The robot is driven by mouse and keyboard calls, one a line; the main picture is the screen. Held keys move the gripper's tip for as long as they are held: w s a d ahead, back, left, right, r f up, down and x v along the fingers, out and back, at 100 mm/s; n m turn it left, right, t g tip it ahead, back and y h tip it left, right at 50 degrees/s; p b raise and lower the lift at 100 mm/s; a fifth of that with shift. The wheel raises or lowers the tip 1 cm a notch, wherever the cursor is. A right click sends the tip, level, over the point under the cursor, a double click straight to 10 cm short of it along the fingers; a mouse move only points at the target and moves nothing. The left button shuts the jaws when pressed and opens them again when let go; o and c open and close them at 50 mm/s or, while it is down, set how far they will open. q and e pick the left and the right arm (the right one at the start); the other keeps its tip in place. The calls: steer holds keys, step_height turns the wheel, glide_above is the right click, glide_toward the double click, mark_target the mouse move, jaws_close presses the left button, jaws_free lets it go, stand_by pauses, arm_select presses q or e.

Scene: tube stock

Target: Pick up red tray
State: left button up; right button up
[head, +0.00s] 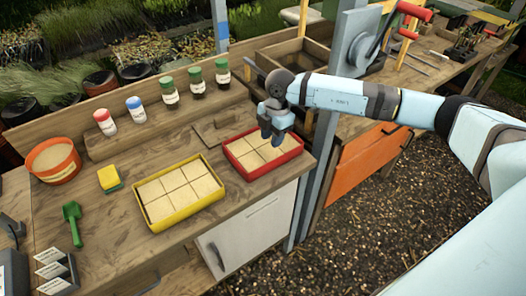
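The red tray (294,153) sits on the wooden bench near its right end. It is rectangular and filled with pale square blocks. My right gripper (274,138) points down over the tray, covering part of its middle and far side. I cannot tell whether its fingers are apart or together, or whether they touch the tray or its contents. My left gripper is not in view.
A yellow tray (182,220) of similar blocks stands to the left. A metal post (326,130) rises just right of the red tray. Capped bottles (168,91) line the back ledge. A sponge (109,178), green scoop (72,220) and orange pot (54,161) lie further left.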

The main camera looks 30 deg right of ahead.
steer(key=w+d+m+h, duration=0.1)
steer(key=d+h, duration=0.1)
steer(key=d, duration=0.2)
steer(key=p, duration=0.1)
glide_above(279, 157)
step_height(279, 157, down, 6)
step_height(279, 157, down, 6)
steer(key=shift+r+p, duration=0.15)
steer(key=shift+p, duration=0.6)
steer(key=shift+f, duration=0.35)
steer(key=shift+c, duration=0.2)
jaws_close()
steer(key=shift+w, duration=0.1)
